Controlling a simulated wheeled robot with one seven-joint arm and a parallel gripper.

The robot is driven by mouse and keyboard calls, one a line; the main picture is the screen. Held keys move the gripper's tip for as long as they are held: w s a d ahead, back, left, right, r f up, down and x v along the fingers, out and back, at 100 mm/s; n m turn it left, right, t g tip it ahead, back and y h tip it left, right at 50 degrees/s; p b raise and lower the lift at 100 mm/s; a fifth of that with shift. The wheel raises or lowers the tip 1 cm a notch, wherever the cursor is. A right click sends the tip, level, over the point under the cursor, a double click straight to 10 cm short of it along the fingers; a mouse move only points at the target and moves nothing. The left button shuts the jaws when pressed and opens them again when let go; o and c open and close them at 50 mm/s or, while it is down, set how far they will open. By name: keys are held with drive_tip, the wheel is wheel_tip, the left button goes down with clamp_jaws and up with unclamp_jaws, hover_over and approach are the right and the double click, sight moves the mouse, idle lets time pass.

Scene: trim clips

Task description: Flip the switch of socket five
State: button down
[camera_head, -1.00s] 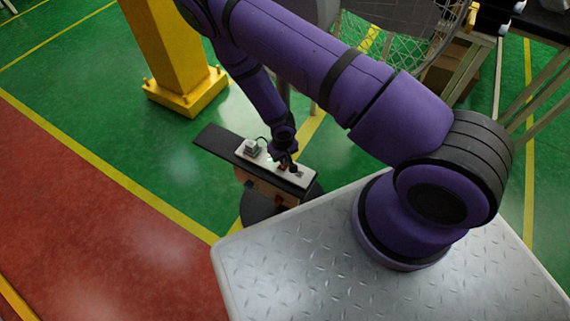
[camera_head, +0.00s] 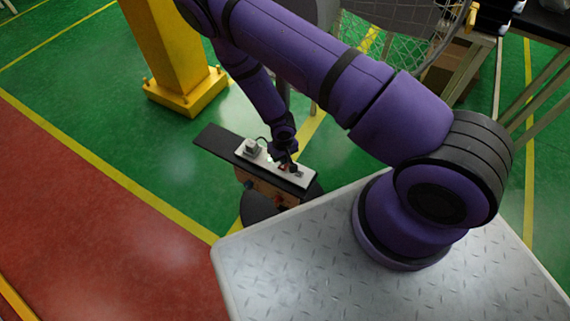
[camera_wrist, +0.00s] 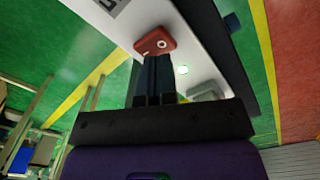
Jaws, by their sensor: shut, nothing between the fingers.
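A white socket strip (camera_head: 305,181) lies on a narrow dark board, and its pale face fills the upper middle of the wrist view (camera_wrist: 192,40). A red rocker switch (camera_wrist: 155,42) with a white round mark sits on it. My gripper (camera_wrist: 153,62) is shut and empty, its fingertips right at the lower edge of this switch; whether they touch it I cannot tell. A small lit white-green spot (camera_wrist: 182,70) shows to the right of the fingers. In the head view my gripper (camera_head: 288,164) is over the strip's middle to right part. Socket numbers are not readable.
The dark board (camera_head: 214,139) rests on a stand. A yellow post (camera_head: 180,85) is behind left, and a metal-plate platform (camera_head: 300,265) is in front.

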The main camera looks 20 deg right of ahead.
drive_tip(key=shift+f, duration=1.65)
idle(1.4)
drive_tip(key=shift+r, duration=3.5)
